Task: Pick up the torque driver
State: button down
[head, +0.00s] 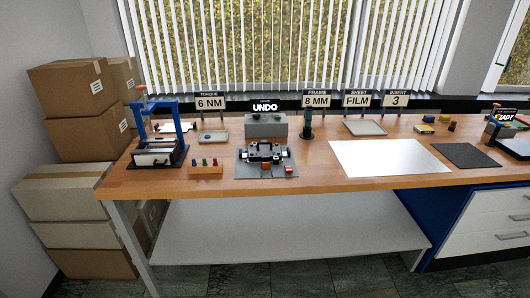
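No thing in the head view can be told for certain as the torque driver. A dark upright tool-like thing (307,122) stands near the back of the bench, below the frame sign. A small tray (204,141) lies below the torque sign (210,102), with a small dark item on it too small to make out. An orange block (206,170) near the front edge holds several small coloured pieces upright. My gripper is not in view.
A blue-framed press (158,135) stands at the bench's left end. A dark fixture (264,155) sits right of the orange block, with a grey box (265,126) behind it. A white sheet (388,158) and dark mat (465,156) lie further right. Cardboard boxes (78,140) are stacked left.

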aim_at(309, 113)
jog(key=i+l+u, duration=0.1)
jog(key=i+u, duration=0.3)
jog(key=i+l+u, duration=0.2)
jog(key=u, duration=0.25)
